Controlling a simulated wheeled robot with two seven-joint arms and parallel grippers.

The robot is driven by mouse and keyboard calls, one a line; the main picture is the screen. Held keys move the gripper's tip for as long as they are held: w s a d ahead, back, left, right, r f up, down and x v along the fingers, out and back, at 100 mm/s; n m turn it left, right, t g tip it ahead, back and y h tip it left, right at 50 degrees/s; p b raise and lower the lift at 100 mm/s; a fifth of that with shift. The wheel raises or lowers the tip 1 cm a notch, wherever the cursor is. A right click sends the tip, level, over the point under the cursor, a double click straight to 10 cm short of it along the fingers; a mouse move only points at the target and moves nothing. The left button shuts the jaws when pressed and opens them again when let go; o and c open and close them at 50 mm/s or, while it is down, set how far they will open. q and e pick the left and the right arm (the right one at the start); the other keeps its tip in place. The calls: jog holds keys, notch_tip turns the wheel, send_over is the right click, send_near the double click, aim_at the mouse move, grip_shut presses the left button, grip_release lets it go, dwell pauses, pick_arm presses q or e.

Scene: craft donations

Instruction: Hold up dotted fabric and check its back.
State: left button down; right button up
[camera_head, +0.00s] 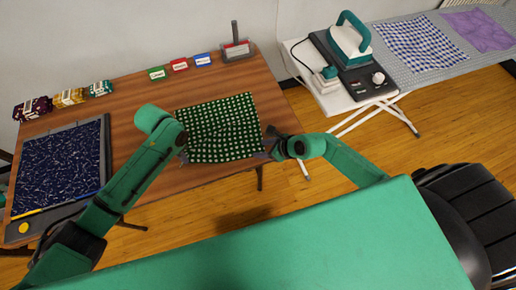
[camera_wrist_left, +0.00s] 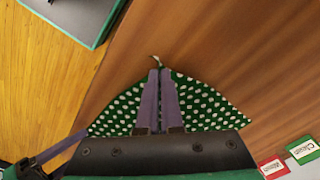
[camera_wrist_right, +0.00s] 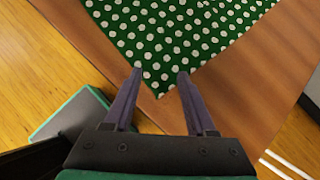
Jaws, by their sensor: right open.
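The dotted fabric (camera_head: 222,125), green with white dots, lies on the wooden table, slightly rippled near its lower left. My left gripper (camera_head: 183,158) is at its near left corner. In the left wrist view its fingers (camera_wrist_left: 160,78) are together on the dotted fabric (camera_wrist_left: 200,105), with a small tip of cloth poking out beyond them. My right gripper (camera_head: 268,152) is at the near right corner. In the right wrist view its fingers (camera_wrist_right: 160,73) are open, with a corner of the dotted fabric (camera_wrist_right: 170,45) between them. The fabric's back is hidden.
On the wooden table (camera_head: 140,88) are a tray with dark blue patterned fabric (camera_head: 60,165), several folded fabric bundles (camera_head: 69,97), small label blocks (camera_head: 180,65) and a grey holder (camera_head: 237,48). An iron (camera_head: 350,40) and ironing board (camera_head: 395,72) stand right. Bare table surrounds the dotted fabric.

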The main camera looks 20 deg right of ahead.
jog(key=shift+w+a+f, duration=0.15)
jog(key=shift+w+f, duration=0.05)
jog(key=shift+f, duration=0.05)
jog(key=shift+c, duration=0.6)
jog(key=shift+f, duration=0.1)
grip_shut()
jog(key=shift+r, duration=2.55)
